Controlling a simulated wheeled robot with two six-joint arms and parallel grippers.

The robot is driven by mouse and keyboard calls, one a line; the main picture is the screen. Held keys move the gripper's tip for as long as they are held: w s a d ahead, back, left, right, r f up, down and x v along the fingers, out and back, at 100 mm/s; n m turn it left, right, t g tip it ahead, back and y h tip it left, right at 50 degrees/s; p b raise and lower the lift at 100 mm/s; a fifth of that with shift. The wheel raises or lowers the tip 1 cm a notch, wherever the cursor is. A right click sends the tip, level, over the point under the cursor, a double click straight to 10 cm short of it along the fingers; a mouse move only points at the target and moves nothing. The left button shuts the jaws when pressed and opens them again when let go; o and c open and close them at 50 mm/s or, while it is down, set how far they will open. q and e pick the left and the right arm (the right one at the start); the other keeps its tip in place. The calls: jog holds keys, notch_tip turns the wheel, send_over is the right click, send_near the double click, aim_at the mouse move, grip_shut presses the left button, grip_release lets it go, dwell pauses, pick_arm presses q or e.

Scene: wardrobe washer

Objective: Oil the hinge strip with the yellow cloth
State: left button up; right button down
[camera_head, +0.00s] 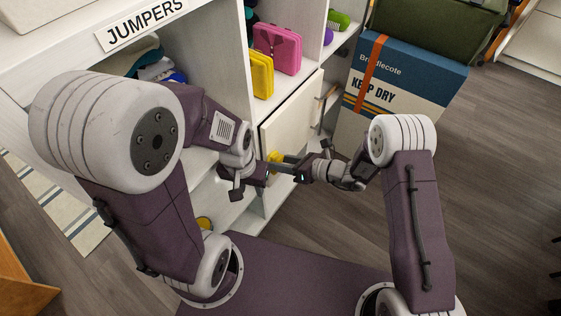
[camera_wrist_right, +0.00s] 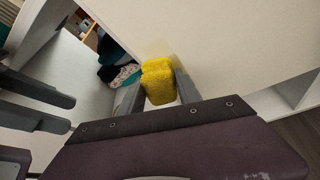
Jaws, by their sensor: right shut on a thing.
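The yellow cloth (camera_wrist_right: 158,82) is a folded, rough-textured pad between the fingers of my right gripper (camera_wrist_right: 158,92). In the head view, a bit of the cloth (camera_head: 274,157) shows beside the right gripper (camera_head: 284,166), at the lower left part of a cream door (camera_head: 292,122). In the right wrist view the cloth lies against or very close to a pale panel (camera_wrist_right: 215,40); contact is unclear. I cannot make out a separate hinge strip. My left gripper (camera_head: 238,186) is just left of the right one, and its parted, empty fingers (camera_wrist_right: 38,105) show at the left.
The white shelf unit holds a yellow case (camera_head: 262,74) and a pink case (camera_head: 278,48). A blue and cream box (camera_head: 400,82) with a green bag (camera_head: 425,30) on top stands right of it.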

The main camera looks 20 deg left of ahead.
aim_at(276, 149)
jog(key=shift+w+d+r+p, duration=0.15)
jog(key=shift+w+d+r, duration=0.15)
jog(key=shift+w, duration=0.35)
jog(key=shift+w+d+r+p, duration=0.2)
jog(key=shift+w+r, duration=0.1)
jog(key=shift+w, duration=0.3)
jog(key=shift+w+d+r+p, duration=0.2)
jog(key=shift+w+r, duration=0.1)
jog(key=shift+w, duration=0.35)
jog(key=shift+s+a, duration=0.25)
jog(key=shift+s, duration=0.35)
jog(key=shift+s+a, duration=0.25)
jog(key=shift+s, duration=0.4)
jog(key=shift+s+a, duration=0.25)
jog(key=shift+s, duration=0.35)
jog(key=shift+s+d+p, duration=0.2)
jog(key=shift+d+p, duration=0.1)
jog(key=shift+d, duration=0.2)
jog(key=shift+s+d+p, duration=0.1)
jog(key=shift+s+d, duration=0.15)
jog(key=shift+d, duration=0.5)
jog(key=shift+s+d+p, duration=0.15)
jog(key=shift+s+d, duration=0.15)
jog(key=shift+d, duration=0.5)
jog(key=shift+s+d+p, duration=0.1)
jog(key=shift+s+d, duration=0.15)
jog(key=shift+d, duration=0.5)
